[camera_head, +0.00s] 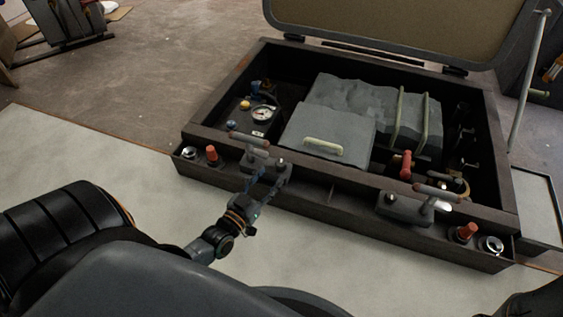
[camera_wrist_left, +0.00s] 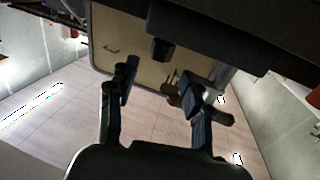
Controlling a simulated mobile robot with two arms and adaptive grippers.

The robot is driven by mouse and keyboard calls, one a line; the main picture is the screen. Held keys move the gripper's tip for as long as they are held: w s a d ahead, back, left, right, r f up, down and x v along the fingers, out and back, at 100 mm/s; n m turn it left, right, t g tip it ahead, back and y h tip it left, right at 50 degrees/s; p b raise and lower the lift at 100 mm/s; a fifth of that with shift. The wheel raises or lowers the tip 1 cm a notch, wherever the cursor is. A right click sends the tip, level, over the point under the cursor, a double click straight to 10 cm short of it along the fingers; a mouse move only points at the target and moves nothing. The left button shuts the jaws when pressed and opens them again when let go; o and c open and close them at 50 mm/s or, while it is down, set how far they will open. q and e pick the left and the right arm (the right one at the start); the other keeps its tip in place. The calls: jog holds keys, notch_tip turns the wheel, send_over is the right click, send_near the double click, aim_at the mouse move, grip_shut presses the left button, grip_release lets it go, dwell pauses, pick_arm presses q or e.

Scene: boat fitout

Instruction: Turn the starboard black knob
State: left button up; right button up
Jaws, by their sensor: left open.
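My left gripper (camera_head: 262,183) is in front of the box's near rim, beside a grey latch block (camera_head: 283,172) with a small dark knob (camera_head: 281,161) on top. Its two fingers are apart with nothing between them. The left wrist view shows the open fingers (camera_wrist_left: 162,88), with a short black knob-like stub (camera_wrist_left: 162,50) just beyond and between their tips, apart from both. I cannot tell for sure whether this is the starboard black knob. My right gripper is not in view.
The open dark box (camera_head: 330,198) holds grey wrapped gear (camera_head: 330,130) and a round gauge (camera_head: 262,114). Red knobs (camera_head: 212,153) and lever handles (camera_head: 438,193) stand along its near ledge. The raised lid (camera_head: 400,25) is behind.

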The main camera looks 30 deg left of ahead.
aim_at(278, 166)
pick_arm(q)
jog(key=w+b, duration=0.3)
jog(key=w, duration=0.4)
jog(key=shift+w+a, duration=0.1)
grip_shut()
